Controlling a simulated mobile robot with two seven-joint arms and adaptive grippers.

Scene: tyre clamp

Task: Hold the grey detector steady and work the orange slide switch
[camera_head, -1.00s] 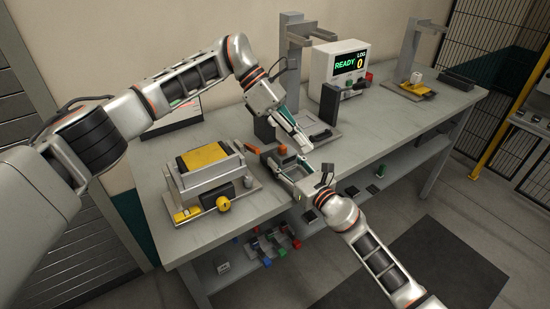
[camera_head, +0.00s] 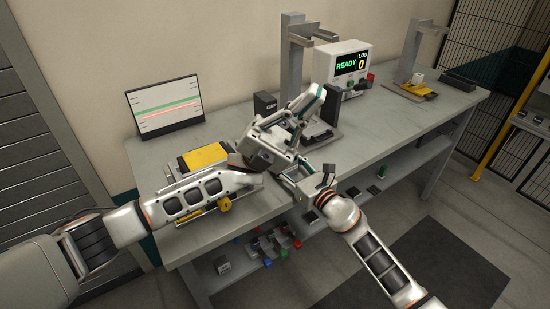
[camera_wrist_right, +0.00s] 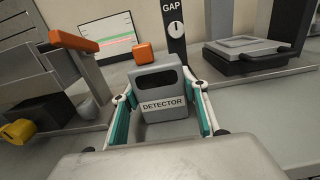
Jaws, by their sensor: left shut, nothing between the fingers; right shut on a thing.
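The grey detector (camera_wrist_right: 162,112), labelled DETECTOR and with a dark window, stands between the teal-lined fingers of my right gripper (camera_wrist_right: 160,90) in the right wrist view. That gripper is shut on it. An orange block (camera_wrist_right: 142,53), which looks like the slide switch, shows at the detector's upper left; I cannot tell whether it is attached. In the head view my left gripper (camera_head: 318,94) is shut and empty, pointing up and right, above and behind my right gripper (camera_head: 284,174). The left gripper and wrist hide the detector's top and the switch there.
A GAP post (camera_wrist_right: 176,40) stands behind the detector. A fixture with a yellow top (camera_head: 204,156) is at left, with an orange bar (camera_wrist_right: 73,40) near it. The READY display (camera_head: 350,66) and a grey stand (camera_head: 292,60) are behind.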

